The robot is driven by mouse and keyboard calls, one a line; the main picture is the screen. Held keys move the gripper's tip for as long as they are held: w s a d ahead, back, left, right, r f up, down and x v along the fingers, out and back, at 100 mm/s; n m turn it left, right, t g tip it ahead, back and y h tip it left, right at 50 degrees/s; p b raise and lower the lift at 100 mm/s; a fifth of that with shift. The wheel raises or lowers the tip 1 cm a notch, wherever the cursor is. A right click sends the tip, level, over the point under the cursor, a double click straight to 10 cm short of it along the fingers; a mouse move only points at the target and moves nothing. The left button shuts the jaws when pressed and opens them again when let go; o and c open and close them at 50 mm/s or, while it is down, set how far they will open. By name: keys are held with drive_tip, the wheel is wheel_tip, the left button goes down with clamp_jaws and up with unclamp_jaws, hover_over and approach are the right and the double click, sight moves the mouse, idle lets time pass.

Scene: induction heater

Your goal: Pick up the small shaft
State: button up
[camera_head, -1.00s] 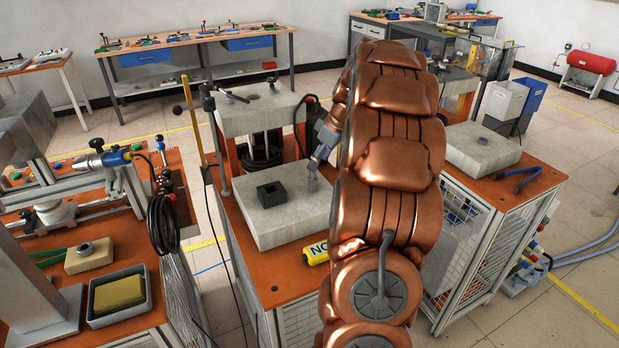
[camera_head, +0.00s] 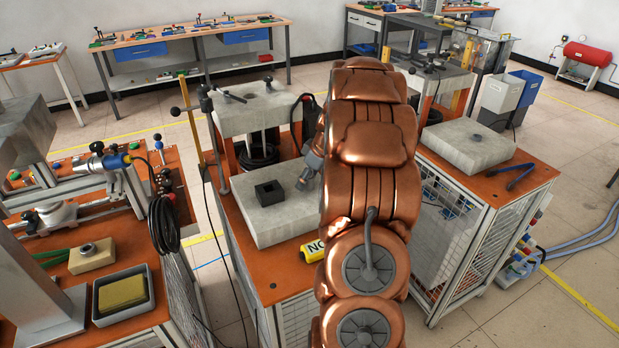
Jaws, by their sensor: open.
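I cannot make out the small shaft clearly in this view; it may be hidden behind my arm or too small to tell. My gripper (camera_head: 304,181) shows only in part at the left edge of my copper arm. It is small in the picture, points down and to the left, and appears open and empty. It is over the right part of a thick grey slab (camera_head: 268,222). A black square block with an opening (camera_head: 270,193) sits on this slab, left of my gripper and apart from it.
A press frame (camera_head: 258,107) stands behind the slab. A yellow labelled object (camera_head: 313,251) lies at the slab's front right. Another slab (camera_head: 468,146) is on the right bench. On the left bench are a ringed block (camera_head: 92,257) and a tray with a yellow pad (camera_head: 122,294).

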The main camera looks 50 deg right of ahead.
drive_tip(key=shift+c, duration=0.4)
clamp_jaws()
drive_tip(key=shift+r, duration=0.1)
